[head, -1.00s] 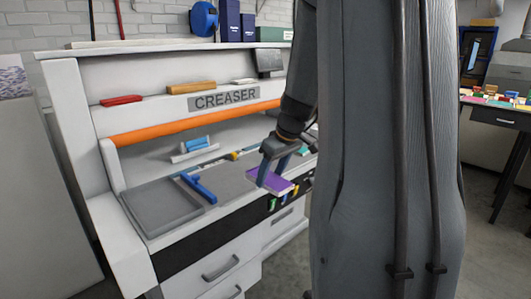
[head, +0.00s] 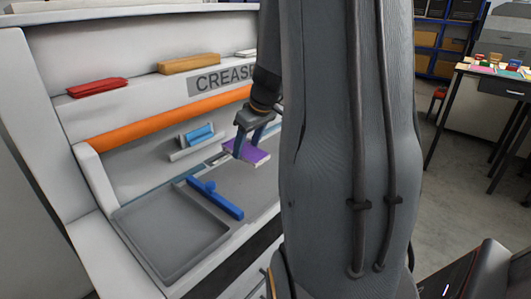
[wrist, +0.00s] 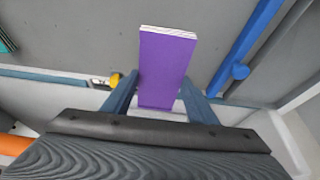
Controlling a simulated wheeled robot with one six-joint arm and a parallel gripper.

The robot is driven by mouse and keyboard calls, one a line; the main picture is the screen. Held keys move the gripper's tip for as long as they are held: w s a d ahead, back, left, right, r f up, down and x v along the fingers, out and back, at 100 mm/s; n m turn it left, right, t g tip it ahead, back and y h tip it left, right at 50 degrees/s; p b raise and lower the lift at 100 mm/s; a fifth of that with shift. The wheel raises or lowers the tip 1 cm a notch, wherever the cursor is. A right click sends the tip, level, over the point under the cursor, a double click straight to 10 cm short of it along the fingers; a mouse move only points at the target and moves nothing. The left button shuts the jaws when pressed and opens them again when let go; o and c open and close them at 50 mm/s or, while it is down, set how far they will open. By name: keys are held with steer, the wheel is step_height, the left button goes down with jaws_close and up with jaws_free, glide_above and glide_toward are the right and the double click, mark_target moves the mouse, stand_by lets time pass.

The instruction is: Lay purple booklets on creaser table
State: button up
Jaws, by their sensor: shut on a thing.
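A purple booklet (head: 250,153) with white page edges is held in my gripper (head: 246,147) over the grey creaser table (head: 232,240). In the wrist view the booklet (wrist: 162,68) stands out between the two fingers of my gripper (wrist: 160,90), which are shut on its sides. It looks to be above the surface, but I cannot tell how far. The creaser's back panel bears the label "CREASER" (head: 222,80), partly hidden by my arm. The right part of the creaser table is also hidden behind my arm.
A blue T-shaped bar (head: 215,198) lies beside a shallow grey tray (head: 172,240) on the creaser table. A small holder with a blue roll (head: 199,134) stands behind. An orange roller (head: 160,118) spans the back. A side table (head: 495,85) with colourful items stands far right.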

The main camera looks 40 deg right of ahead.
mark_target(253, 154)
steer(key=shift+s+f, duration=0.1)
steer(key=shift+f, duration=3.9)
steer(key=shift+f, duration=0.15)
steer(key=o, duration=1.1)
steer(key=shift+r, duration=0.3)
steer(key=b+v, duration=0.1)
steer(key=v, duration=1)
steer(key=shift+s+r, duration=0.25)
steer(key=shift+r, duration=0.1)
